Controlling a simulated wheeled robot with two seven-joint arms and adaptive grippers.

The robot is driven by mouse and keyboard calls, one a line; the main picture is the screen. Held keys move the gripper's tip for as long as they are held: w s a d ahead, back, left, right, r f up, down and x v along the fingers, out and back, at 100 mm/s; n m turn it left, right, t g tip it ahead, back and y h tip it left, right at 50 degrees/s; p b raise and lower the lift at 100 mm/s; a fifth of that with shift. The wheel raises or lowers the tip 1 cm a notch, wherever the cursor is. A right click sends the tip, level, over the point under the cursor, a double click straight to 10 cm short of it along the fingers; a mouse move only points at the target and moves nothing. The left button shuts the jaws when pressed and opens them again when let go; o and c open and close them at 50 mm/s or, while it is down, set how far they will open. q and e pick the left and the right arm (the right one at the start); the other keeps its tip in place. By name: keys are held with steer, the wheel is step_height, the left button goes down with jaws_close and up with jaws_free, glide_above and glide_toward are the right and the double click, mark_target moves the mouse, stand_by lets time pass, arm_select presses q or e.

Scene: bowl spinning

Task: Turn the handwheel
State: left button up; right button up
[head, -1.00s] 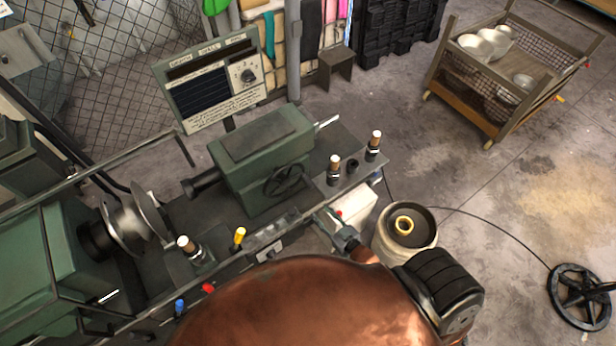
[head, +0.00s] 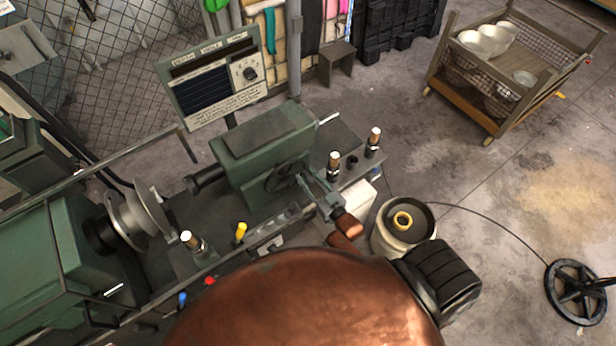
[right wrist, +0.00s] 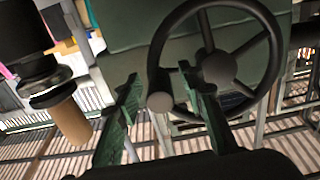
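The dark spoked handwheel (head: 281,178) is on the front of the green tailstock housing (head: 262,143). My right gripper (head: 306,180) is at the right side of the wheel. In the right wrist view, the handwheel (right wrist: 229,68) fills the upper right, and its round handle knob (right wrist: 160,102) lies between the two green fingers of my right gripper (right wrist: 158,75). The fingers are apart, with gaps on both sides of the knob; firm contact does not show. My left gripper is not in view.
Two wooden-topped levers (head: 334,165) stand just right of the housing. A control panel (head: 213,82) rises behind it. A round bin (head: 402,228) stands on the floor by my right arm. A cart with bowls (head: 506,70) is farther back.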

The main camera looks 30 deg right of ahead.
jaws_close()
stand_by(0.4)
stand_by(0.4)
